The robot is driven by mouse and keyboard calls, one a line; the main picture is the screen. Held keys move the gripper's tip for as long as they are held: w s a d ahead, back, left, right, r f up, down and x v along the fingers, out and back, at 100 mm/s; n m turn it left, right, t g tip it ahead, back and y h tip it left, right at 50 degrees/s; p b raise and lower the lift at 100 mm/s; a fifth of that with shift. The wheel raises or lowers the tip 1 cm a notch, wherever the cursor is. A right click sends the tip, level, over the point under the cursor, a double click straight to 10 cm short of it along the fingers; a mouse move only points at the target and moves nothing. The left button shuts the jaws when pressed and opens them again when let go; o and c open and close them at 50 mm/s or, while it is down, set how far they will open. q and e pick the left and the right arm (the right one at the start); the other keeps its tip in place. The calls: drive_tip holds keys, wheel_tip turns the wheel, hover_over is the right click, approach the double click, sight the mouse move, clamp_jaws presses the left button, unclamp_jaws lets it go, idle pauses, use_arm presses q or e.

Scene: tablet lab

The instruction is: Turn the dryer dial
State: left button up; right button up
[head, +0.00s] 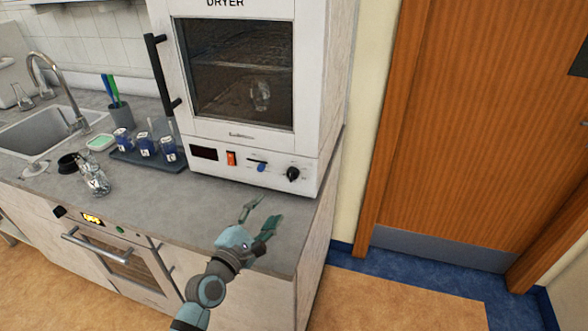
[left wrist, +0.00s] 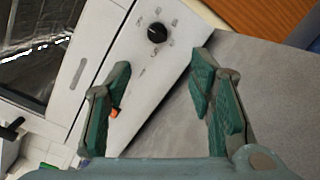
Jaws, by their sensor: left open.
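The white dryer (head: 240,135) stands on the grey counter, with a dark glass door and a control strip below it. The black dial (head: 292,174) is at the right end of that strip. The dial also shows in the left wrist view (left wrist: 157,33), near the top, with marks around it. My left gripper (head: 262,214) is open and empty, in front of and below the dial, and apart from it. In the left wrist view, its green-padded fingers (left wrist: 160,78) are spread, with the dial beyond the gap between them. My right gripper is not in view.
The strip also carries a blue knob (head: 262,167), an orange switch (head: 231,158) and a dark display (head: 204,153). A tray (head: 135,160) with blue-labelled bottles and a glass flask (head: 96,182) stand to the left. The counter in front of the dryer is clear.

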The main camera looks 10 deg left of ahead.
use_arm(q)
drive_tip(key=b, duration=0.2)
approach(290, 178)
drive_tip(key=w, duration=0.2)
drive_tip(key=w+b, duration=0.1)
drive_tip(key=w, duration=0.1)
drive_tip(key=w+d+b, duration=0.1)
drive_tip(key=w, duration=0.2)
drive_tip(key=w+b, duration=0.1)
drive_tip(key=w, duration=0.1)
drive_tip(key=shift+w+d+f, duration=0.25)
drive_tip(key=shift+d+f, duration=0.1)
drive_tip(key=shift+r, duration=0.15)
drive_tip(key=shift+s+r, duration=0.1)
drive_tip(key=shift+r, duration=0.1)
drive_tip(key=c, duration=1.2)
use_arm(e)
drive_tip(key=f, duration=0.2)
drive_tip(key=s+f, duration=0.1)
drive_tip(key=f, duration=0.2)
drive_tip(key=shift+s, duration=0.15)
